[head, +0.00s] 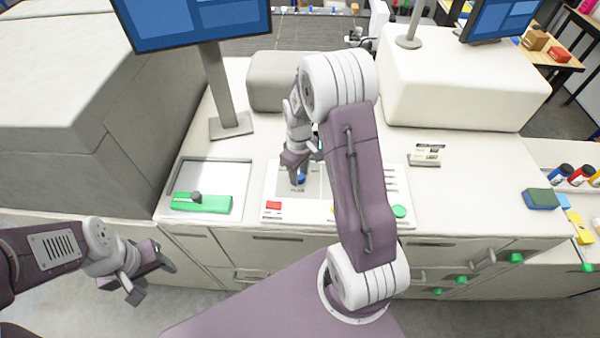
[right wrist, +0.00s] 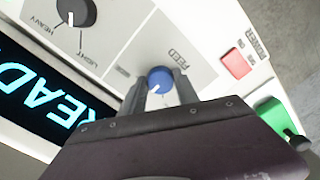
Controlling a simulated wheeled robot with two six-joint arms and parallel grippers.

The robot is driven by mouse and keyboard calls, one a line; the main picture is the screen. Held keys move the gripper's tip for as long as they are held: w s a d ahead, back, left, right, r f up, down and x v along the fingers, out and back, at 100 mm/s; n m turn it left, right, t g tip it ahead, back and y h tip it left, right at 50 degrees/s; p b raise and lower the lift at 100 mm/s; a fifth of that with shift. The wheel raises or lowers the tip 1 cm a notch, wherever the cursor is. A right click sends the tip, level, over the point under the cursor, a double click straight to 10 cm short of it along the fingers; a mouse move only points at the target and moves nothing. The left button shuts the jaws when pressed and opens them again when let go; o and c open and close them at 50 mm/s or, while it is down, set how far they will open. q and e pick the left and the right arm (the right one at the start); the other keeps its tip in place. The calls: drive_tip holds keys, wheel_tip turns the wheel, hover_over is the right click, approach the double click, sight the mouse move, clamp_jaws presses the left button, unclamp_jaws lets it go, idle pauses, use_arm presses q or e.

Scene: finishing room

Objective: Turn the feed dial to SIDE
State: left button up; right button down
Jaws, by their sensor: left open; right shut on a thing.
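The feed dial (right wrist: 160,80) is a small blue knob with a white pointer mark, on a light grey panel printed FEED. In the right wrist view my right gripper (right wrist: 160,88) is shut on it, one finger on each side. In the head view the blue dial (head: 300,178) shows under my right gripper (head: 299,168), partly hidden by it. The pointer's exact setting and the SIDE label cannot be read clearly. My left gripper (head: 148,276) is open and empty, low at the left in front of the counter.
A black knob (right wrist: 75,12) marked HEAVY and LIGHT, a lit display (right wrist: 40,92) and a red power switch (right wrist: 236,63) share the panel. A green block with a dark knob (head: 202,202) lies left of it. A monitor stand (head: 230,125) rises behind.

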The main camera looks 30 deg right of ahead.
drive_tip(key=shift+w+m, duration=0.1)
drive_tip(key=shift+m, duration=2.4)
drive_tip(key=shift+w+r+m, duration=0.1)
drive_tip(key=shift+w+m, duration=0.05)
drive_tip(key=shift+m, duration=1.85)
drive_tip(key=c, duration=0.9)
unclamp_jaws()
wheel_tip(320, 180, up, 9)
drive_tip(key=b, duration=0.2)
